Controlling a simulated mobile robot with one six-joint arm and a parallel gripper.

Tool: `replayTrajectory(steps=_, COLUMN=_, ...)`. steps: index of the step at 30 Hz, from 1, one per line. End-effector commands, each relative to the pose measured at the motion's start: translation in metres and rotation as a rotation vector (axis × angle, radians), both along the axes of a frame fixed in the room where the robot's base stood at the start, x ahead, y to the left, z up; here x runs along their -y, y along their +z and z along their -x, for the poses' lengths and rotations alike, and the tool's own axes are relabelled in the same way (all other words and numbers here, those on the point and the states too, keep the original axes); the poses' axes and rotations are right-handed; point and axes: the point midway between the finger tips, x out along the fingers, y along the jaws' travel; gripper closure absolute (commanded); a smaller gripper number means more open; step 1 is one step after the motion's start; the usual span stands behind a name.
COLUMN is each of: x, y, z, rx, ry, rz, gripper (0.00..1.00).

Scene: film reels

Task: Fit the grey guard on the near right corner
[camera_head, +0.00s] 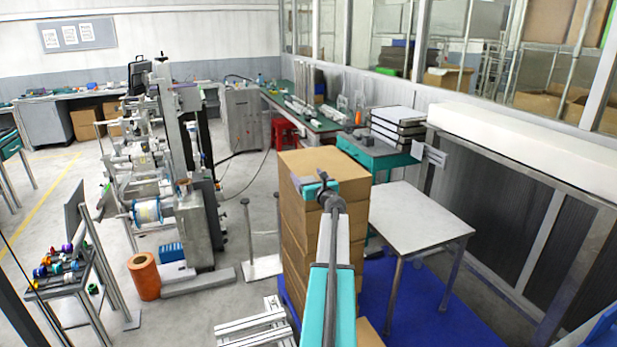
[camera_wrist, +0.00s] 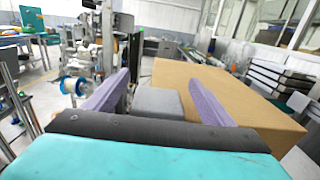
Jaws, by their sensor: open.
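A grey guard (camera_wrist: 158,103) shows in the wrist view as a plain grey block between my fingers, at the left edge of a brown carton top (camera_wrist: 225,90). My gripper (camera_wrist: 157,88) is open, with one purple-grey finger on each side of the guard and a gap visible on the right. In the head view my gripper (camera_head: 309,182) is over the near end of the top carton (camera_head: 330,162) of a tall stack. My wrist hides most of that end, so I cannot tell whether the guard is seated on the corner.
The carton stack stands on a blue mat (camera_head: 400,300). A white table (camera_head: 415,220) stands right of it, and a green bench with stacked trays (camera_head: 397,128) is behind. A machine (camera_head: 190,215) stands to the left, with an orange roll (camera_head: 145,277) on the floor.

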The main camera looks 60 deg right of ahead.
Motion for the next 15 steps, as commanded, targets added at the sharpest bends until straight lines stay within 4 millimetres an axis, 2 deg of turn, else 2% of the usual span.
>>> replayTrajectory(steps=1, x=-0.001, y=0.005, z=0.001, rx=0.0, ry=0.0, rz=0.0, gripper=0.23)
replayTrajectory(steps=15, x=-0.03, y=0.001, z=0.04, rx=0.0, ry=-0.001, rz=0.001, gripper=0.23)
